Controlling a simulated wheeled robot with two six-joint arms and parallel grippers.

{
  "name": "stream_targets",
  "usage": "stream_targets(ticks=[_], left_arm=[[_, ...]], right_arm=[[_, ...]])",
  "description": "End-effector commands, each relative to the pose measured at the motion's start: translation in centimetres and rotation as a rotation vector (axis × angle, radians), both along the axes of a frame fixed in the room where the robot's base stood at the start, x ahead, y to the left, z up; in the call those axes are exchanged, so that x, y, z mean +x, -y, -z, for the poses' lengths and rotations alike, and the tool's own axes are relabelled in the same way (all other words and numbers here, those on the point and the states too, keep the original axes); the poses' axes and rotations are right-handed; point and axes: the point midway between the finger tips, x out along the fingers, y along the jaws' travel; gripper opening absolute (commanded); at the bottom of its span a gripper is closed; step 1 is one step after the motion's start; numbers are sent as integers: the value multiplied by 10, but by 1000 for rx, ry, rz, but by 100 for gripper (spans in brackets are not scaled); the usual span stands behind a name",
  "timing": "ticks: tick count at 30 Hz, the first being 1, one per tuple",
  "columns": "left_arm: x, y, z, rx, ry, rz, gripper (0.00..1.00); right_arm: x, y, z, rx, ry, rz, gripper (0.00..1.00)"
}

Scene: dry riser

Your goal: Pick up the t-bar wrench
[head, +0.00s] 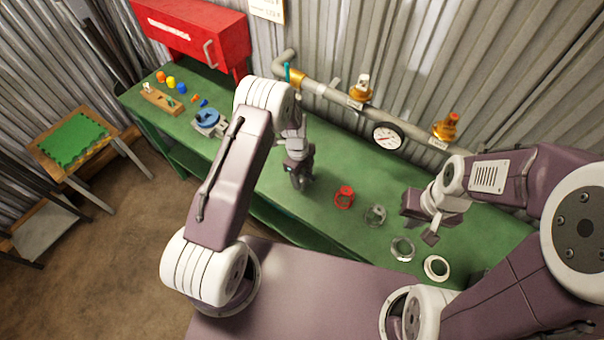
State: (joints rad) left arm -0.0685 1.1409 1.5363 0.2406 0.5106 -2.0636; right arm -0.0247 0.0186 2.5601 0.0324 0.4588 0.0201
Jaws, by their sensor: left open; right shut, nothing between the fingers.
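I cannot make out a t-bar wrench for certain in the head view; my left arm and gripper hide part of the green bench (325,232). My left gripper (300,184) points down over the middle of the bench, open. Whether anything lies directly beneath it is hidden. My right gripper (428,238) is shut and empty over the right part of the bench, close to several ring-shaped parts.
A red ring part (344,197), a grey one (375,215) and further rings lie along the bench's front. A pipe with a gauge (388,136) and brass valves runs behind. A red cabinet (190,32), a blue-topped device (208,117) and a wooden rack (161,102) are at left.

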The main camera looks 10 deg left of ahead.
Motion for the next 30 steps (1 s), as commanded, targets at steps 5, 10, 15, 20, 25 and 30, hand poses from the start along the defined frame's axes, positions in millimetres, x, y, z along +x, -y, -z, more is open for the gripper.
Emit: stream_targets(ticks=[5,10,15,20,25,30], left_arm=[[0,1,8,1,1,1,59],[0,1,8,0,1,1,42],[0,1,8,0,1,0,0],[0,0,7,0,2,0,0],[0,0,7,0,2,0,0],[1,1,-5,0,4,1,0]], right_arm=[[0,0,-1,0,0,0,0],[0,0,-1,0,0,0,0],[0,0,-1,0,0,0,0],[0,0,-1,0,0,0,0],[0,0,-1,0,0,0,0],[0,0,5,0,0,0,0]])
